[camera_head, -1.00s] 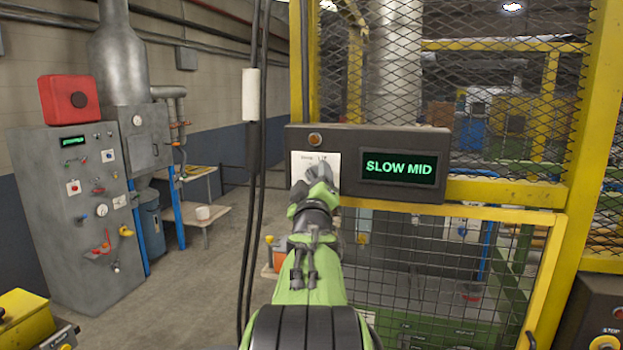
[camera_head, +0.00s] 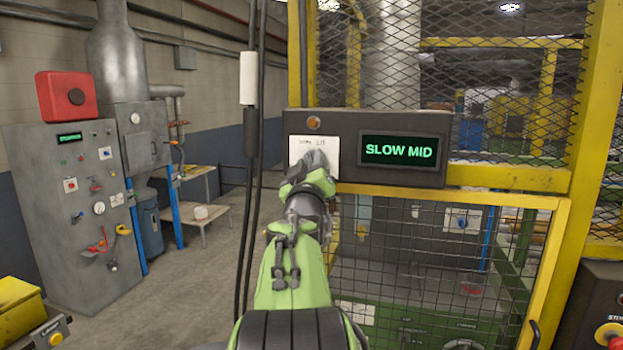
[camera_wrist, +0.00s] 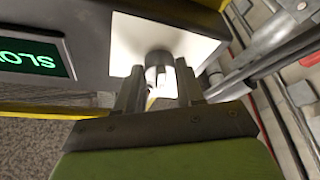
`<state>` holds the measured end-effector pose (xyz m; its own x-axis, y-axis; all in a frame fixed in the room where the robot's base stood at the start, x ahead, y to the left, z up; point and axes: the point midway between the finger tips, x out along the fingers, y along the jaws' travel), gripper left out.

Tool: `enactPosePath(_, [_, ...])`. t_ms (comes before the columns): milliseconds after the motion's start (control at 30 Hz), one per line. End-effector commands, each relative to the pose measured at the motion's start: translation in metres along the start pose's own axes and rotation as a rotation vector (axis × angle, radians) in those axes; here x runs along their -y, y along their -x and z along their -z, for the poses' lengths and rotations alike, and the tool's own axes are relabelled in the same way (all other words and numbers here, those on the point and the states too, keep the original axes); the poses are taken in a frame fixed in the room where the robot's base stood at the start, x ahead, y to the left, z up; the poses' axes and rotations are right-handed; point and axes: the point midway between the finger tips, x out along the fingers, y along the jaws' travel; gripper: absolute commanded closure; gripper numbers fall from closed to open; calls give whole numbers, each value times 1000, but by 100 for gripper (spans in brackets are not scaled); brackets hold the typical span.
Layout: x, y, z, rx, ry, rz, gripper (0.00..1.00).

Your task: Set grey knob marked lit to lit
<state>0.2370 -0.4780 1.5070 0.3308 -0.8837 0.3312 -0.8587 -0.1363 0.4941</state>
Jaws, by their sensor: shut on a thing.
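The grey knob (camera_wrist: 158,60) stands out from a white plate (camera_wrist: 140,38) on a dark control box; the plate (camera_head: 303,148) carries small, blurred lettering, part of which looks like "LIT". My gripper (camera_wrist: 160,85) is shut on the knob, one finger on each side, in the wrist view. In the head view my gripper (camera_head: 310,170) covers most of the knob and the lower plate, so the pointer's setting is hidden. The display (camera_head: 398,152) to the right on the same box reads "SLOW MID" in green.
The control box (camera_head: 350,122) is fixed to a yellow-framed mesh guard (camera_head: 510,185). An amber button (camera_head: 313,123) sits above the plate. Dark cables (camera_head: 250,190) hang just left of the box. A grey machine cabinet (camera_head: 75,230) stands at the left, with open floor between.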

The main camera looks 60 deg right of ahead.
Motion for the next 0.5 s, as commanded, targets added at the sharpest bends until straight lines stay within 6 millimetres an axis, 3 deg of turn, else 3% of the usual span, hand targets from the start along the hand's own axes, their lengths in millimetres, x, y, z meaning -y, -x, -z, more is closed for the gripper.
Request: enactPosePath(500, [8,1,-1,-5,-445,-183,93])
